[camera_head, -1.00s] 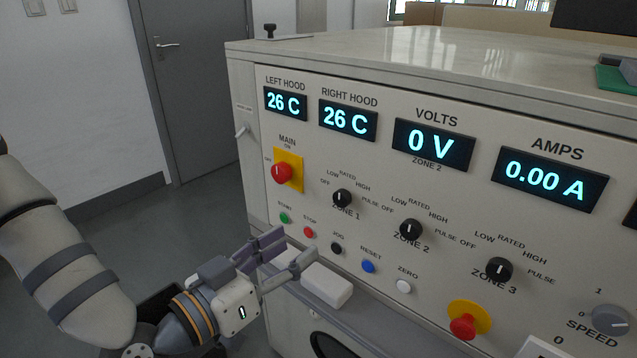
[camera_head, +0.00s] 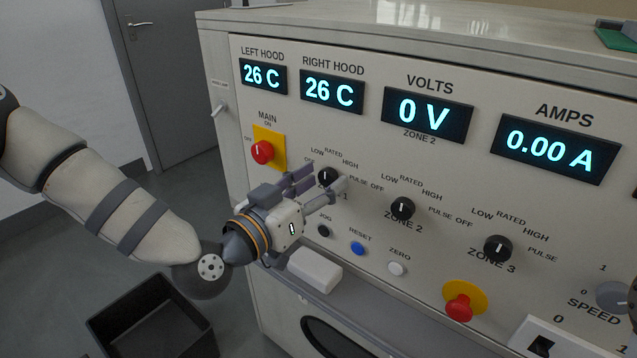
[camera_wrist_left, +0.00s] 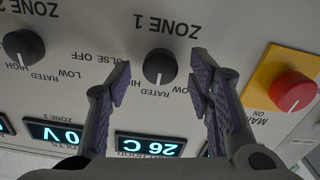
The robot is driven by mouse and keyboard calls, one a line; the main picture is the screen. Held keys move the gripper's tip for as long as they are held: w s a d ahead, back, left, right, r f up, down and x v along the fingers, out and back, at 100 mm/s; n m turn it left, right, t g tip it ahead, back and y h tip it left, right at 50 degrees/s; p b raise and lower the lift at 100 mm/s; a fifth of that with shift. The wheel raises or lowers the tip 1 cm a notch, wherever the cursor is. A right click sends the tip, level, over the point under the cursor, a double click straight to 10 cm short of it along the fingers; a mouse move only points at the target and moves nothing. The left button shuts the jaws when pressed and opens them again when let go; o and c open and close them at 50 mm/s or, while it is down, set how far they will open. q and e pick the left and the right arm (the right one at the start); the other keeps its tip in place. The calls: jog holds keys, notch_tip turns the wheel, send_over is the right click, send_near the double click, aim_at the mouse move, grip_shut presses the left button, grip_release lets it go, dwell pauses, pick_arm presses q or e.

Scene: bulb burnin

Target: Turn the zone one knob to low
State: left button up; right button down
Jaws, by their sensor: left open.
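The zone one knob (camera_head: 328,175) is round and black with a white mark, on the slanted panel. In the left wrist view, which is upside down, the knob (camera_wrist_left: 159,66) sits between the two fingers, and its mark points toward the RATED label. My left gripper (camera_head: 325,180) is open in front of the panel, its fingers on either side of the knob. In the wrist view the gripper (camera_wrist_left: 160,78) shows a gap on both sides of the knob. The fingers hide part of the ZONE 1 label in the head view. My right gripper is not in view.
The red main switch (camera_head: 262,152) is left of the knob, and the zone two knob (camera_head: 402,208) is to its right. Several push buttons, including a blue one (camera_head: 358,249), lie below. A white block (camera_head: 314,270) rests on the ledge. A dark bin (camera_head: 150,318) stands on the floor.

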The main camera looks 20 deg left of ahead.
pick_arm(q)
grip_shut()
jog(key=shift+n, duration=0.3)
jog(key=n, duration=0.2)
jog(key=shift+a+n, duration=0.1)
jog(key=shift+n, duration=0.2)
jog(key=shift+n+p, duration=0.3)
jog(key=shift+n, duration=1.9)
grip_release()
